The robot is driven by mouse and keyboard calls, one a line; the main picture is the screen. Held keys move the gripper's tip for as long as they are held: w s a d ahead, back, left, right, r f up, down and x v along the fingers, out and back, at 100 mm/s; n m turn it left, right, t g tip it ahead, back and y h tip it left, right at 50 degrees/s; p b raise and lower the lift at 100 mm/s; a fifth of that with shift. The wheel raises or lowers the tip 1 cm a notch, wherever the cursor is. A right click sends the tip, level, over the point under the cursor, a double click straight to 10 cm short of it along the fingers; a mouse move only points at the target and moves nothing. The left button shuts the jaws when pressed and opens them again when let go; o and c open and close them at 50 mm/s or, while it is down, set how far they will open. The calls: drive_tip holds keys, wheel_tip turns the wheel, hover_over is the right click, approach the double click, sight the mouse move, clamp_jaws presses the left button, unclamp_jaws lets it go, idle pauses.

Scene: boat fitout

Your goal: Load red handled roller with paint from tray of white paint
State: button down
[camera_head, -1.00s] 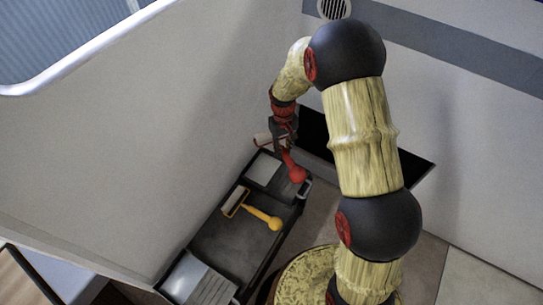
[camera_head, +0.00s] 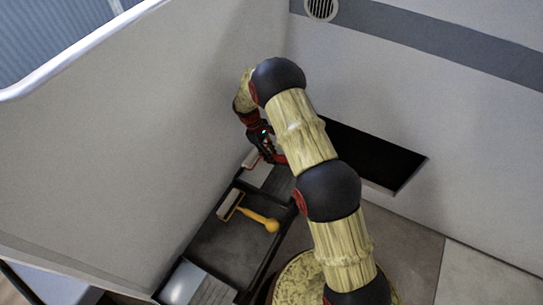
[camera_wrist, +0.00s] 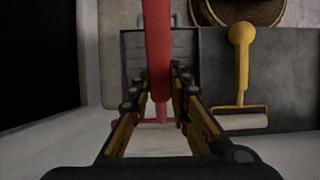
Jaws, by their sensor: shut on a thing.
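My gripper (camera_head: 262,143) is shut on the handle of the red handled roller (camera_head: 280,160), at the far end of the dark bench in the head view. The roller's pale sleeve (camera_head: 250,160) is over or at the far end of the paint tray (camera_head: 284,182); I cannot tell if it touches the paint. White paint (camera_head: 257,175) shows in the tray's far part. In the wrist view the red handle (camera_wrist: 157,40) runs between my fingers (camera_wrist: 157,76), above the dark ribbed tray (camera_wrist: 131,50). The sleeve is partly hidden behind my gripper there.
A yellow handled roller (camera_head: 262,222) lies mid-bench; it also shows in the wrist view (camera_wrist: 242,65). A second tray (camera_head: 215,291) stands at the near end. A wall runs close along the bench's left side. A dark opening (camera_head: 375,155) is in the wall behind.

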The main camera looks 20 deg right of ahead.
drive_tip(key=shift+f+b, duration=3.25)
drive_tip(key=shift+f, duration=2.55)
drive_tip(key=shift+f+b, duration=0.3)
drive_tip(key=shift+f, duration=0.35)
drive_tip(key=shift+r, duration=0.1)
wheel_tip(320, 180, up, 9)
drive_tip(key=p, duration=0.5)
